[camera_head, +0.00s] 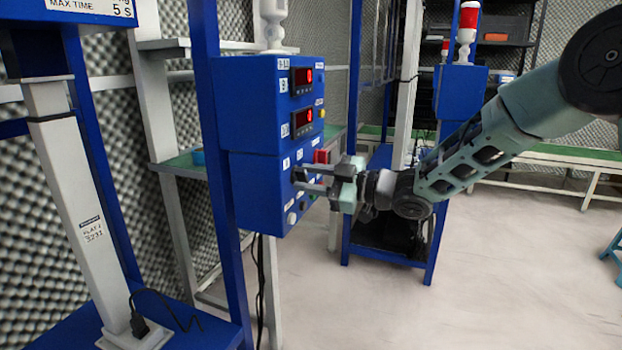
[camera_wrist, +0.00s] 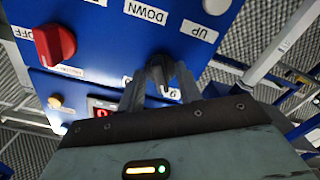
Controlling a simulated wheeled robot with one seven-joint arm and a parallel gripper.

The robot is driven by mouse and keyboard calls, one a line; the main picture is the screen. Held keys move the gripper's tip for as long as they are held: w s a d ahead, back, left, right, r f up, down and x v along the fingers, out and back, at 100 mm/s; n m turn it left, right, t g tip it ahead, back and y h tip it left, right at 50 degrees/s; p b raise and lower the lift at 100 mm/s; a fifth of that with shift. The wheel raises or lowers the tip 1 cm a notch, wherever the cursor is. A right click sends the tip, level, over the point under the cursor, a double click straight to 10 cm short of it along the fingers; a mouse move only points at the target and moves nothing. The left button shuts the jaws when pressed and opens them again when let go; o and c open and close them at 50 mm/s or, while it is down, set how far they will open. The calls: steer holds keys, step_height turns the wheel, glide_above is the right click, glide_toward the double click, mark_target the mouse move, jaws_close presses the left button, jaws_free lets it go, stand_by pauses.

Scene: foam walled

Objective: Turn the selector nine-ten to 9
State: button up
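The blue control box (camera_head: 262,190) stands on a blue post in the head view. My gripper (camera_head: 304,179) reaches its front face from the right, with two fingers apart, one above the other. In the wrist view, the panel appears upside down and a black selector knob (camera_wrist: 161,71) sits between the fingertips of my gripper (camera_wrist: 163,78). The fingers are open around the knob; I cannot tell whether they touch it. The knob's pointing direction is unclear.
A red switch (camera_wrist: 55,45) with an OFF label is left of the knob in the wrist view. UP (camera_wrist: 198,32) and DOWN (camera_wrist: 146,12) labels are nearby. Two red displays (camera_head: 302,80) are on the upper box (camera_head: 262,105). Open floor (camera_head: 490,290) lies right.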

steer(key=p+v, duration=0.1)
steer(key=v, duration=1.6)
steer(key=shift+d+p, duration=0.2)
steer(key=shift+p, duration=0.2)
steer(key=s+a+f+m+t+h, duration=0.25)
steer(key=s+a+m+h, duration=0.35)
steer(key=h, duration=0.4)
steer(key=s+d+f+m+g+h, duration=0.2)
steer(key=s+g, duration=0.1)
steer(key=s, duration=0.6)
steer(key=s+d+f+m+g+h, duration=0.1)
steer(key=s+d+m+g+h, duration=0.15)
steer(key=s, duration=0.65)
steer(key=s+d+f+m+g+h, duration=0.1)
steer(key=s+f+m+g+h, duration=0.15)
steer(key=s, duration=0.65)
step_height(320, 180, up, 23)
steer(key=p, duration=2.2)
steer(key=shift+s+d+g+y+p, duration=0.15)
steer(key=shift+s+g+y+p, duration=0.1)
steer(key=shift+g+y+p, duration=0.1)
